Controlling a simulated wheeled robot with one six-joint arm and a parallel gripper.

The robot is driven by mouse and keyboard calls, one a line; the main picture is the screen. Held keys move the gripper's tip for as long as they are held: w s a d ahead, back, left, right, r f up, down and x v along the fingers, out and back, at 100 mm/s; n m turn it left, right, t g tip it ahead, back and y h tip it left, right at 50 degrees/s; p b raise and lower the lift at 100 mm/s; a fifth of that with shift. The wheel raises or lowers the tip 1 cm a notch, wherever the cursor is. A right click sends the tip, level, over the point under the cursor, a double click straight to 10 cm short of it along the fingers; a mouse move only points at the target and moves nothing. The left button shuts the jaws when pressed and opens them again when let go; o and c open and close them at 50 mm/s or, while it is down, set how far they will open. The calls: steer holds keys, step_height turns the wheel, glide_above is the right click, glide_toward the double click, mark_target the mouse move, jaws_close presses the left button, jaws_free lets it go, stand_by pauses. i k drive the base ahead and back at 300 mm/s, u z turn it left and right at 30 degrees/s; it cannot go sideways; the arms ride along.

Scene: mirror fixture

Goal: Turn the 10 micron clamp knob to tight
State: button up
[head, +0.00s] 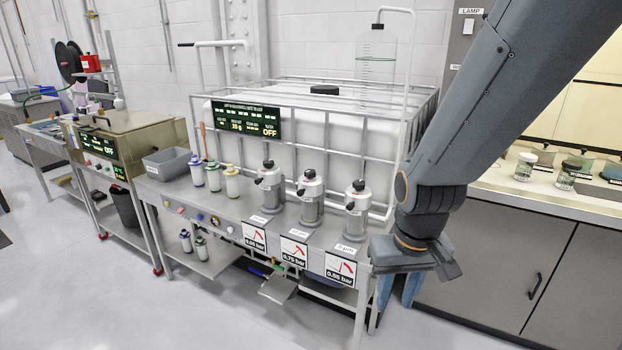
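Three grey filter housings stand in a row on the steel bench, each with a black clamp knob on top: the left knob (268,165), the middle knob (310,174) and the right knob (358,186). The label before the right housing (346,249) seems to read 5 µm. The labels before the left (261,219) and middle (299,233) housings are too small to read, so I cannot tell which is 10 micron. My gripper (398,303) points down beside the bench's right end, below and right of the knobs. Its two blue fingers are apart, with nothing seen between them.
Pressure gauge displays (295,252) hang on the bench front. Capped bottles (213,176) and a grey bin (167,163) stand left. A caged white tank (305,140) rises behind the housings. A cabinet (500,260) is at right. The floor in front is clear.

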mark_target(310, 174)
steer(key=u, duration=0.45)
steer(key=i, duration=1.2)
steer(key=z, duration=0.35)
